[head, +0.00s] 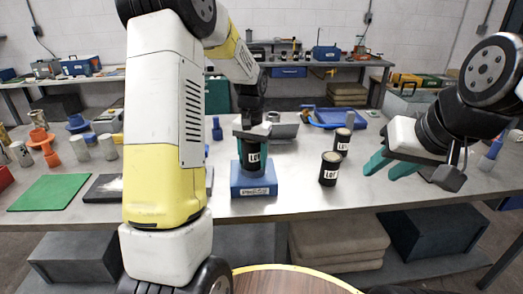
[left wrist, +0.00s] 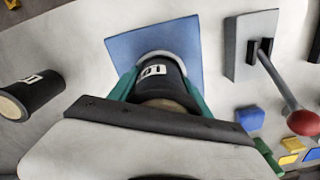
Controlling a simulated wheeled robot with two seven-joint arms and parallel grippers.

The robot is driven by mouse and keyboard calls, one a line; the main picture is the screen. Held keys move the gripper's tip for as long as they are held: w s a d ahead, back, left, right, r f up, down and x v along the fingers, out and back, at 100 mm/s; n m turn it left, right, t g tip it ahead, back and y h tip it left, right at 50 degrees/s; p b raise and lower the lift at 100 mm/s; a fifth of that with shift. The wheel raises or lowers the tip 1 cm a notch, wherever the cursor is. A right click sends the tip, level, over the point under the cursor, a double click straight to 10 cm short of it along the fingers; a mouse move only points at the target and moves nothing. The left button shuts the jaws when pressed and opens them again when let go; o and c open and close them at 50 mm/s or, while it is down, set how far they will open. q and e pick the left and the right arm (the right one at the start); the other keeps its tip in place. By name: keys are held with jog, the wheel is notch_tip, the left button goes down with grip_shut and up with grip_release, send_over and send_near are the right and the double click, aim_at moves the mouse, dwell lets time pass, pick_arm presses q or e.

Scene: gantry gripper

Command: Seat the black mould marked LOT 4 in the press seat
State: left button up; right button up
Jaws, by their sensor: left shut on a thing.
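A black mould (head: 252,156) with a white label starting "LO" is held by my left gripper (head: 251,138); the lot number is not readable. The mould also shows between teal fingers in the left wrist view (left wrist: 160,75). It stands about upright at the blue press seat (head: 254,188), whose top also shows in the left wrist view (left wrist: 120,46) with a pale ring around the mould's far end. I cannot tell whether it is fully down. My right gripper (head: 388,165) is open and empty, over the table at the right.
Two other black labelled moulds, a nearer one (head: 329,170) and a farther one (head: 342,143), stand right of the seat. A grey plate with a red-knobbed lever (left wrist: 290,118) is beside the seat. A green mat (head: 50,193) lies at the left.

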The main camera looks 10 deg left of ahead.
pick_arm(q)
jog(key=o, duration=1.6)
notch_tip(320, 180, up, 7)
jog(key=shift+r, duration=0.4)
jog(key=shift+s+r, duration=0.2)
jog(key=shift+r, duration=0.05)
jog(key=s+d+r+t+h, duration=0.1)
jog(key=s+r+t, duration=0.2)
jog(key=s, duration=0.9)
jog(key=s+d+r+n+t+h, duration=0.1)
jog(key=s+r+t, duration=0.2)
jog(key=s, duration=0.9)
notch_tip(320, 180, up, 3)
jog(key=shift+f, duration=0.1)
